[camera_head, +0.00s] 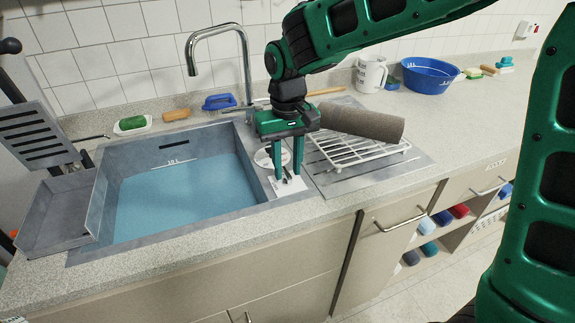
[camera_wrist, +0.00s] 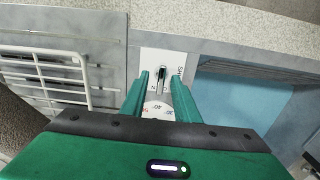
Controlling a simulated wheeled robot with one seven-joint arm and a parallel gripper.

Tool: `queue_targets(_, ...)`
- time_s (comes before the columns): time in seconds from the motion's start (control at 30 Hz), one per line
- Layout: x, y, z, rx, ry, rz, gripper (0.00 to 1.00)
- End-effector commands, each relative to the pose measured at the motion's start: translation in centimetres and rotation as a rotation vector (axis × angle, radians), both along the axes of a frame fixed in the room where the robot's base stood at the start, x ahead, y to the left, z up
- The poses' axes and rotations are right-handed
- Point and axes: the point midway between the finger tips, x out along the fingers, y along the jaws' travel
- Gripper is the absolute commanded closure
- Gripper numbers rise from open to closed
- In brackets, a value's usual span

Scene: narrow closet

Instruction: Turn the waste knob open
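A small knob (camera_head: 287,178) stands on a white label plate (camera_wrist: 149,61) on the strip between the sink basin and the drainer. In the wrist view the knob (camera_wrist: 162,73) shows as a short grey and dark piece on the plate, with partly readable lettering beside it. A round white dial (camera_wrist: 157,110) with numbers lies behind it, partly hidden by my gripper. My gripper (camera_head: 289,185) points down over the plate, its two green fingers apart, one on each side of the knob. I cannot tell whether either finger touches it. The sink (camera_head: 105,205) holds blue water around the 10 L mark.
A white wire rack (camera_head: 355,152) with a brown-grey roll (camera_head: 362,121) sits on the drainer, right of my gripper. A curved tap (camera_head: 246,65) rises behind the basin. A grey tray (camera_head: 60,215) hangs at the sink's left. A blue tub (camera_head: 428,77) stands further right.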

Motion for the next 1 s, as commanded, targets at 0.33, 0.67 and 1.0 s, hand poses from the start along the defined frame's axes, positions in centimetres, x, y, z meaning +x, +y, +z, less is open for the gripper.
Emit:
queue_targets(0.33,-0.1,0.1,1.3,0.001,0.001,0.003,0.72)
queue_targets(0.67,0.1,0.0,7.3,0.001,-0.001,0.001,0.72)
queue_targets(1.0,0.1,0.0,10.6,0.000,0.001,0.001,0.72)
